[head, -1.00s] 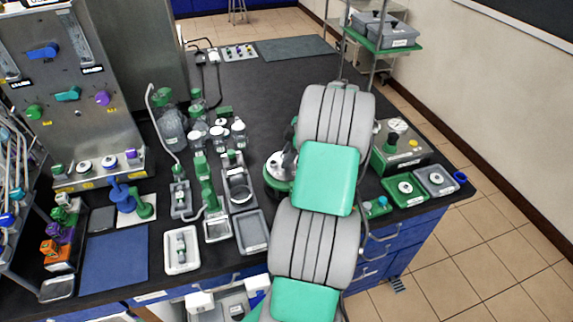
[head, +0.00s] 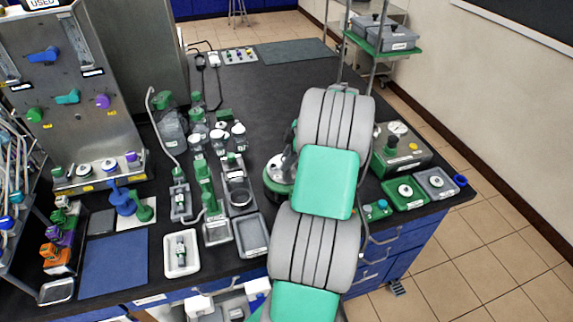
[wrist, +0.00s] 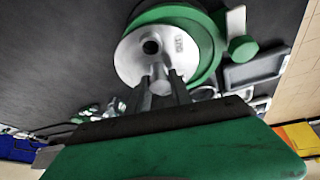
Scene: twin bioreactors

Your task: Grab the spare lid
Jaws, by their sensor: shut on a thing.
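A round silver lid (wrist: 130,62) with a dark round hole and a small unreadable label sits on a green round stand (wrist: 207,62) in the wrist view. My gripper (wrist: 162,85) is shut on a pale raised part at the lid's near side, which the fingers partly hide. In the head view the lid (head: 278,172) and stand (head: 269,188) show just left of my arm, which covers their right side and my fingers. I cannot tell whether the lid is lifted off the stand.
Right of my arm are a green tray (head: 419,202) and a grey tray (head: 449,190), each with a disc, and a gauge box (head: 412,155). Bottles (head: 220,140) and grey trays (head: 250,242) stand to the left. The far bench top is fairly clear.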

